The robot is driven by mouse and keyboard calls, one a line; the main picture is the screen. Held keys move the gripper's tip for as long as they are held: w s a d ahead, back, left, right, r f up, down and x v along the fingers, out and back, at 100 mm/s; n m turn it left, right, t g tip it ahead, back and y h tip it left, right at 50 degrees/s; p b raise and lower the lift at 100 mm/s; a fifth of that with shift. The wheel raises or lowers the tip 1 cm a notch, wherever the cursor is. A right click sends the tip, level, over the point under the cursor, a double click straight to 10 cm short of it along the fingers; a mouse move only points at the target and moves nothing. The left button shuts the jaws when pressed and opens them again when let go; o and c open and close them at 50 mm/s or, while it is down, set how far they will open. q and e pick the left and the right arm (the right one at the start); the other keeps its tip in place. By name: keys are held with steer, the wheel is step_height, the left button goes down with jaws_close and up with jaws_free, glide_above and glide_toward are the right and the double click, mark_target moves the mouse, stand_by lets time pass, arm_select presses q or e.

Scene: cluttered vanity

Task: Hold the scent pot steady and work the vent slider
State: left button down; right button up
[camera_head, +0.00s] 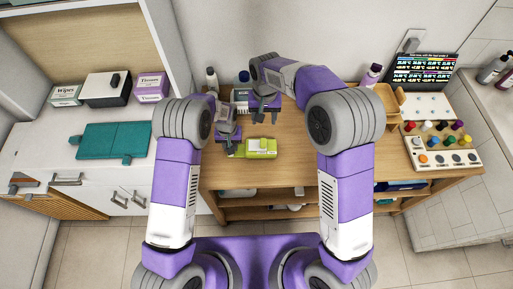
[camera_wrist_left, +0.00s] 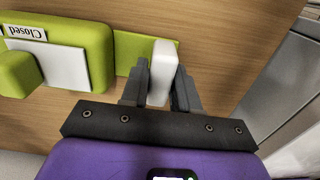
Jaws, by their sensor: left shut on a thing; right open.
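The scent pot is a lime-green block (camera_head: 262,147) lying near the front edge of the wooden vanity top, with a white panel on it. My left gripper (camera_head: 231,150) is at the pot's left end, shut on a white upright tab (camera_wrist_left: 163,62) beside the green plate. My right gripper (camera_head: 264,112) is open and empty, above and behind the pot.
Bottles (camera_head: 212,79) stand behind the grippers, and a purple bottle (camera_head: 371,75) is at the back right. A white tray of coloured knobs (camera_head: 440,158) and a dark chart (camera_head: 420,70) are on the right. The wooden top between pot and tray is clear.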

arm_select(q)
steer(key=c, duration=0.8)
jaws_free()
steer(key=shift+o, duration=0.2)
